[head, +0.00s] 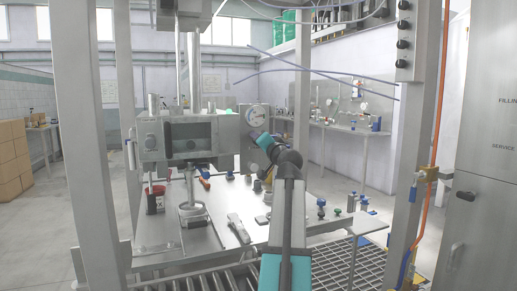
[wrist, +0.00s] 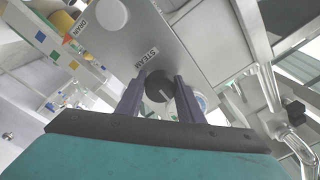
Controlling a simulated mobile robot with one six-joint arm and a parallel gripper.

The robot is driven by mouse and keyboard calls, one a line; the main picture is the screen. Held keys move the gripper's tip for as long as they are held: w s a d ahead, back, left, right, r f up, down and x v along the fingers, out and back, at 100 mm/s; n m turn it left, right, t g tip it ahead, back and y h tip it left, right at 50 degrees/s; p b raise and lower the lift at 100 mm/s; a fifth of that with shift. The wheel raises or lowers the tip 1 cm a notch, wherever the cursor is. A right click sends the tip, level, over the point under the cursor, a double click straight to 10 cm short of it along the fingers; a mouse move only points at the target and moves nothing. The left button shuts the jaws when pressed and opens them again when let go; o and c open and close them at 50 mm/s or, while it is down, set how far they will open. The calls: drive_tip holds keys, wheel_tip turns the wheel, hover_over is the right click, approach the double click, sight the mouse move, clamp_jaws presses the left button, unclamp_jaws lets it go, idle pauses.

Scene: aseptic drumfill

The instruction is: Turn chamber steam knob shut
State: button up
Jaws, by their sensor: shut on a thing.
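The steam knob (wrist: 159,86) is a dark round knob with a light pointer mark, beside a STEAM label on a grey panel (wrist: 175,50) in the wrist view. My gripper (wrist: 160,95) has one purple finger on each side of the knob and is shut on it. The pointer mark runs slantwise in the picture; I cannot tell which position it stands for. In the head view my gripper (head: 252,137) is at the front of the chamber's panel, just below a round gauge (head: 254,116), and the knob is hidden behind it.
A white round knob (wrist: 110,14) near a DRAIN label is on the same panel. The chamber (head: 190,133) stands left of my gripper over a metal table (head: 160,232) with small tools and a white-rimmed vessel (head: 193,211). Steel posts (head: 85,150) stand on both sides.

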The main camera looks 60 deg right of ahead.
drive_tip(key=shift+n, duration=0.3)
drive_tip(key=o, duration=1.1)
drive_tip(key=shift+c, duration=0.2)
drive_tip(key=shift+a, duration=0.1)
drive_tip(key=v, duration=1.3)
drive_tip(key=shift+s+p, duration=0.3)
drive_tip(key=shift+p, duration=0.15)
drive_tip(key=shift+a, duration=0.1)
